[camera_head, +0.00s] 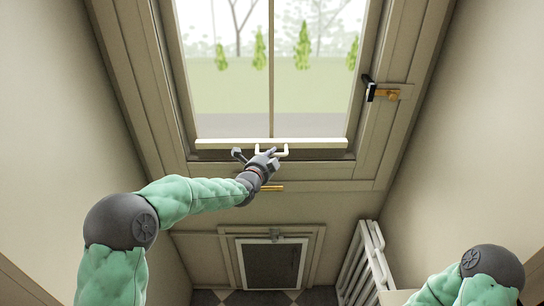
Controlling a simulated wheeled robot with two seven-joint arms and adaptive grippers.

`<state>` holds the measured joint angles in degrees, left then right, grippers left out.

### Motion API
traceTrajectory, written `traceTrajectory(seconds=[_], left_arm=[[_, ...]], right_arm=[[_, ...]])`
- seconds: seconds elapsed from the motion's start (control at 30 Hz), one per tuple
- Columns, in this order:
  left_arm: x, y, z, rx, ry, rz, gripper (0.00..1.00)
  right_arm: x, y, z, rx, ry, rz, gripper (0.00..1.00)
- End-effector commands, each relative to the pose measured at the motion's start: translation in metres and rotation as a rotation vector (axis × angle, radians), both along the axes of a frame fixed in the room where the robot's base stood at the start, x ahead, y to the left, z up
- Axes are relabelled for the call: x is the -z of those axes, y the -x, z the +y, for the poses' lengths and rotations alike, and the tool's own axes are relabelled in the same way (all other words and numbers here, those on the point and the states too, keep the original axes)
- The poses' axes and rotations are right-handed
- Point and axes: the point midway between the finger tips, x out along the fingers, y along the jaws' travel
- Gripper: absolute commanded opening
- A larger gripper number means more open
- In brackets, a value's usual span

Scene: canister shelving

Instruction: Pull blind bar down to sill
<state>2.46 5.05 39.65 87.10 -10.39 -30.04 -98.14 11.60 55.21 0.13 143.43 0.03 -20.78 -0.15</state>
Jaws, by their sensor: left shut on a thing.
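The pale blind bar (220,144) runs level across the lower part of the window, just above the dark sill strip (320,155). A small white loop handle (286,152) hangs under the middle of the bar. My left gripper (268,155) reaches up from the lower left and is shut on this handle. Its fingers hide part of the handle. Whether the bar touches the sill is hard to tell from this angle. My right arm shows at the lower right, but its gripper is out of view.
A dark latch with a brass plate (392,95) sits on the right window frame. A brass piece (272,188) is on the lower frame. Below are a framed dark panel (272,265) and a white radiator (362,265) at right. Walls close in on both sides.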

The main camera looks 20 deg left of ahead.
Motion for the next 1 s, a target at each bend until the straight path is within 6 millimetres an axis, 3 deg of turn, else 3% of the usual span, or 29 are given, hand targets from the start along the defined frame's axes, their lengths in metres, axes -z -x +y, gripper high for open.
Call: traceTrajectory(seconds=[0.07, 0.1, 0.2, 0.67, 1.0], left_arm=[[0.002, 0.0, 0.0, 0.0, 0.001, 0.003, 0.0], [0.002, 0.0, 0.0, 0.0, 0.001, 0.003, 0.23], [0.001, 0.0, 0.0, 0.0, 0.001, 0.003, 0.46], [-0.002, 0.008, 0.001, 0.0, 0.0, 0.0, 0.46], [-0.012, 0.056, 0.007, -0.001, 0.0, -0.001, 0.46]], right_arm=[[0.0, 0.0, 0.0, 0.0, 0.0, 0.0, 0.4], [0.0, 0.0, 0.0, 0.0, 0.0, 0.0, 0.4], [0.0, 0.0, 0.0, 0.0, 0.0, 0.0, 0.4], [0.0, 0.0, 0.0, 0.0, 0.0, 0.0, 0.4], [0.0, 0.0, 0.0, 0.0, 0.0, 0.0, 0.4]])
